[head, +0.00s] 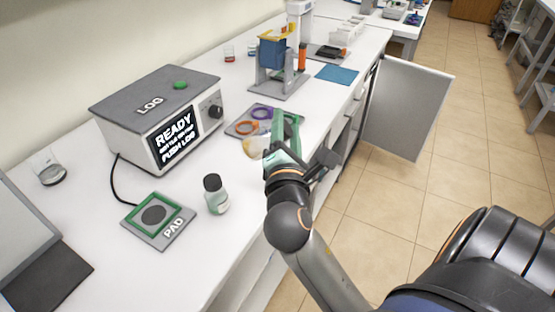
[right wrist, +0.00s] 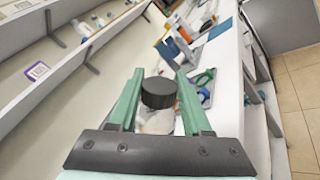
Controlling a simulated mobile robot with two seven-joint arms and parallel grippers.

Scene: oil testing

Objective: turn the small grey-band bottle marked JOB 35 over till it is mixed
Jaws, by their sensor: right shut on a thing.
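My right gripper (head: 285,135) reaches over the bench with its green fingers. In the right wrist view the gripper (right wrist: 160,92) is shut on a small bottle (right wrist: 155,122) with a dark cap (right wrist: 158,92) and a pale body. In the head view a pale yellowish part of this bottle (head: 254,147) shows left of the fingers; the rest is hidden. I cannot read its mark or band, nor tell its exact tilt. Another dark-capped bottle (head: 216,196) with a greenish label stands upright on the bench beside the PAD. My left gripper is not in view.
The LOG box (head: 160,115) reads READY and PUSH LOG. A green-framed PAD (head: 172,234) is wired to it. A grey tray with coloured rings (head: 247,126) lies behind the gripper. A blue stand (head: 272,55) and blue mat (head: 337,74) are farther back. A glass jar (head: 50,168) stands left.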

